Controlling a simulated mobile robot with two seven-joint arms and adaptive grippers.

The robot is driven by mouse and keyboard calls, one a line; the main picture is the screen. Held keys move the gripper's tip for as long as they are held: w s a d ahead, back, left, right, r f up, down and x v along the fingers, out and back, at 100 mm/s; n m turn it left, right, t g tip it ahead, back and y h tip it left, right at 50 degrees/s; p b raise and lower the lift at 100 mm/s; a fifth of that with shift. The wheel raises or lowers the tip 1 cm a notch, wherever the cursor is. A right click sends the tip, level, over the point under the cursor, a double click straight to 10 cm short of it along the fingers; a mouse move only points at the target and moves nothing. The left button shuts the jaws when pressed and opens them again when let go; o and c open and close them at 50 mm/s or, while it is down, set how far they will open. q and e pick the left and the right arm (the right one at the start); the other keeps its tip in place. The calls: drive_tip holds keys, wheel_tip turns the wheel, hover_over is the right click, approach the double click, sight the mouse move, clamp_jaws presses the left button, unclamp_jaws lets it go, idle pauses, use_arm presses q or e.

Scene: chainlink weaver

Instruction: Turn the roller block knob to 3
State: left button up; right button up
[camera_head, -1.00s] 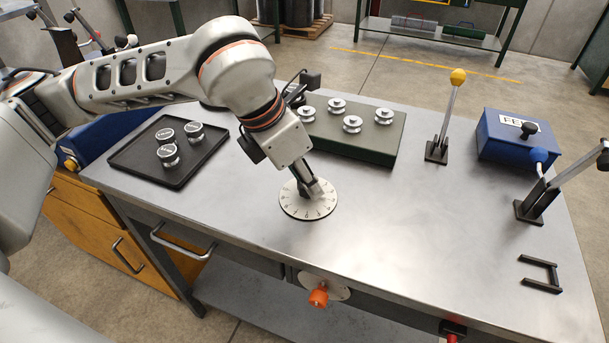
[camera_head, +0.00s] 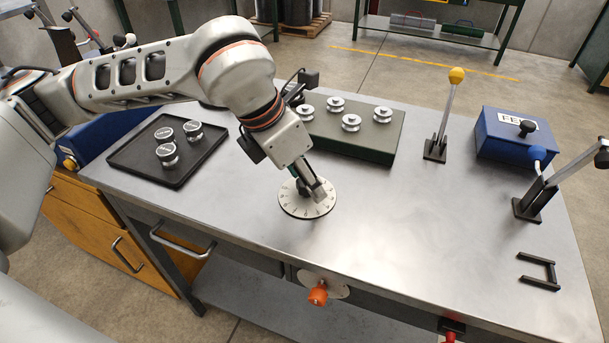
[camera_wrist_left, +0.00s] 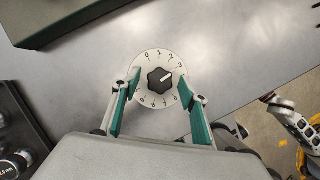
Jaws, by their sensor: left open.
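The roller block knob is a black lobed knob (camera_wrist_left: 160,80) with a white pointer line, at the middle of a round white dial (camera_head: 307,212) on the bench top. The dial also shows in the left wrist view (camera_wrist_left: 155,58), with numerals around its rim. The pointer line slants up and right, toward the numerals after 2; the exact one is too small to read surely. My left gripper (camera_head: 312,190) is over the dial, mostly hiding the knob in the head view. In the wrist view its green fingers (camera_wrist_left: 159,85) are open, one on each side of the knob. My right gripper is not in view.
A green block with several metal rollers (camera_head: 350,155) lies behind the dial. A black tray (camera_head: 125,157) with round tins is at left. A yellow-tipped lever (camera_head: 447,115), a blue box (camera_head: 515,140) and another lever stand at right. The bench right of the dial is clear.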

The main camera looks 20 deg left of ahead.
use_arm(q)
drive_tip(key=v, duration=1.2)
